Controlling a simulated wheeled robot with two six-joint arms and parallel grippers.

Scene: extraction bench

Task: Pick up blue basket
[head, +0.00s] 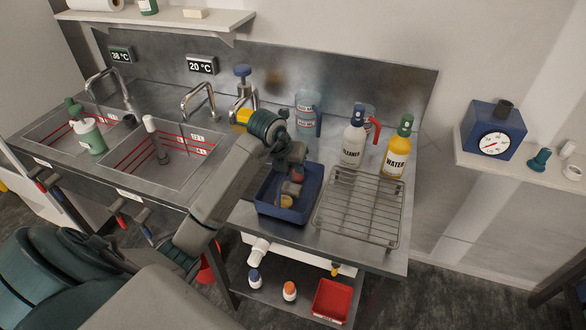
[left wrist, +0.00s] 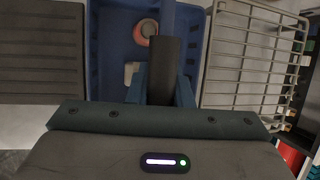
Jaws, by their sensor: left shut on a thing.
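The blue basket (head: 284,213) stands on the metal bench to the right of the sinks. It also fills the middle of the left wrist view (left wrist: 108,45). My left gripper (head: 291,187) reaches down over the basket from the left. In the left wrist view its dark finger (left wrist: 164,72) lines up with a narrow blue bar of the basket, and the gripper is shut on it. The exact contact is partly hidden by the gripper. A small round reddish thing (left wrist: 146,30) and a pale thing lie in the basket. My right gripper does not show.
A wire rack (head: 360,208) stands close to the basket's right. A cleaner bottle (head: 353,143) and a yellow water bottle (head: 396,155) stand behind the rack. Two sink basins (head: 180,165) lie to the left. A red tray (head: 332,300) sits on the shelf below.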

